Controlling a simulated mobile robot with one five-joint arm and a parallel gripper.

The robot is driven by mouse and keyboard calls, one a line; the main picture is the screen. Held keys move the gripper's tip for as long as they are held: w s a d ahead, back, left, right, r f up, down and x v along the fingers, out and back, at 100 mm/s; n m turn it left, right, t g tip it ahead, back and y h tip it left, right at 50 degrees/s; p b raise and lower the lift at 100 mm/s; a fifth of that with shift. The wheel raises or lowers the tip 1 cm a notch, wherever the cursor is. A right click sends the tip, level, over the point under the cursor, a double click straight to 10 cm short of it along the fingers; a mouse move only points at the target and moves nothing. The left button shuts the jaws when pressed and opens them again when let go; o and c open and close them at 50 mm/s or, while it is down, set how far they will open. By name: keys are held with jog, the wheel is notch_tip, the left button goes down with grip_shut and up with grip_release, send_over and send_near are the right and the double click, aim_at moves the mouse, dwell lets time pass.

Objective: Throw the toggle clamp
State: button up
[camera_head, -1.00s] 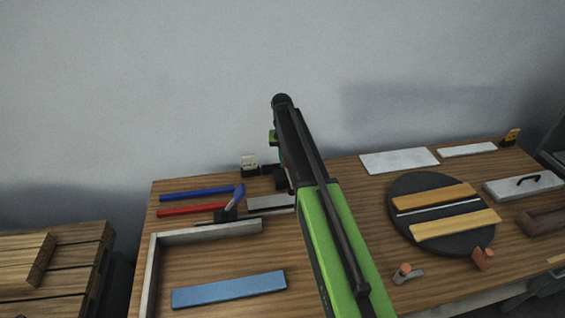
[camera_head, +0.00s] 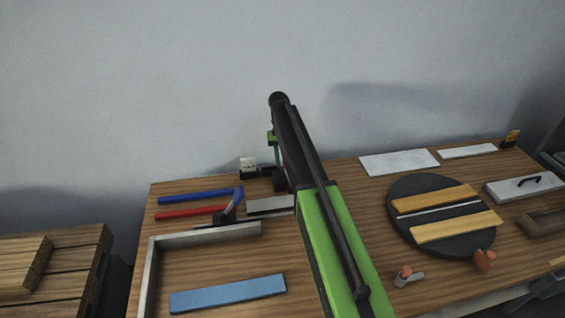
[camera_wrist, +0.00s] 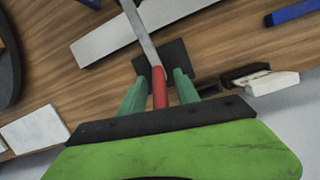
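The toggle clamp appears in the wrist view as a lever with a red grip (camera_wrist: 160,88) and a grey metal bar (camera_wrist: 143,32) above a black base (camera_wrist: 180,55). My gripper (camera_wrist: 160,82) has its two green fingers on either side of the red grip, with a small gap visible on each side. In the head view my arm hides most of the clamp; a dark block (camera_head: 280,181) shows beside my gripper (camera_head: 277,165) near the back edge of the table.
A black stand with a blue-grey lever (camera_head: 234,200) stands to the left. Blue (camera_head: 195,196) and red (camera_head: 190,212) bars lie further left. A small white block (camera_head: 248,165) is near the back edge. A grey angled fence (camera_head: 205,234) and light-blue bar (camera_head: 228,294) are in front.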

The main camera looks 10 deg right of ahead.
jog(key=p+v, duration=1.1)
jog(key=v, duration=0.1)
